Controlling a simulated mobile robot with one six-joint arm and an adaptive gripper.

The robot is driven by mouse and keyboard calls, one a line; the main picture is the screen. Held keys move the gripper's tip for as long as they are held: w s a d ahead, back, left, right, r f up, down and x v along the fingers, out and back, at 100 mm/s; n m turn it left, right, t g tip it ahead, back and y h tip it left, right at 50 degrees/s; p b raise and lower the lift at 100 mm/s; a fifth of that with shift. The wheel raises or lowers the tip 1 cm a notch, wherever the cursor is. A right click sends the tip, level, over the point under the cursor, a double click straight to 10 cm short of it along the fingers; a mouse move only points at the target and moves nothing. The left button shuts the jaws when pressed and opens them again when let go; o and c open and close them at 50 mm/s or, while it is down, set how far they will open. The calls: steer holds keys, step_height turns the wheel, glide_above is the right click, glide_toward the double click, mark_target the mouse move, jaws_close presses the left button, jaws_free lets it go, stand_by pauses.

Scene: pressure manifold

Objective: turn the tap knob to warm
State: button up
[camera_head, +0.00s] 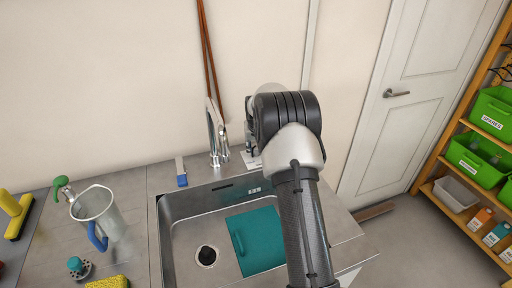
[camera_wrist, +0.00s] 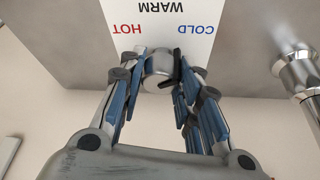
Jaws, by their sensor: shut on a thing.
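The tap knob (camera_wrist: 158,66) is a round silver knob with a black pointer bar on its right side, towards the COLD side of the label. The label plate (camera_wrist: 160,20) is white and appears upside down, with HOT in red on the left, WARM in black at the top middle and COLD in blue on the right. My gripper (camera_wrist: 160,72) has its blue-padded fingers on either side of the knob and is shut on it. In the head view my arm hides the knob; part of the white label plate (camera_head: 250,160) shows beside it.
The chrome tap (camera_head: 216,135) stands left of my arm, behind the sink (camera_head: 180,215); a chrome pipe (camera_wrist: 297,70) shows at the wrist view's right. A teal board (camera_head: 257,240) lies in the sink. A jug (camera_head: 98,210) and cleaning things stand on the left counter.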

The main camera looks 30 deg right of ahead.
steer(key=shift+n, duration=0.5)
steer(key=shift+c, duration=0.3)
steer(key=shift+d+n+y+p, duration=0.1)
steer(key=shift+n+y+p, duration=0.4)
steer(key=shift+n, duration=0.5)
steer(key=n+y, duration=0.1)
steer(key=n, duration=0.1)
steer(key=shift+d+n+t+b, duration=0.1)
steer(key=shift+n+t+b, duration=0.2)
steer(key=n+y, duration=0.1)
steer(key=n, duration=0.2)
steer(key=shift+n, duration=0.3)
steer(key=shift+d+n+g+y, duration=0.1)
steer(key=shift+n+g+y, duration=0.4)
steer(key=shift+n, duration=0.7)
steer(key=o, duration=1.1)
steer(key=shift+n, duration=0.3)
steer(key=shift+c, duration=0.2)
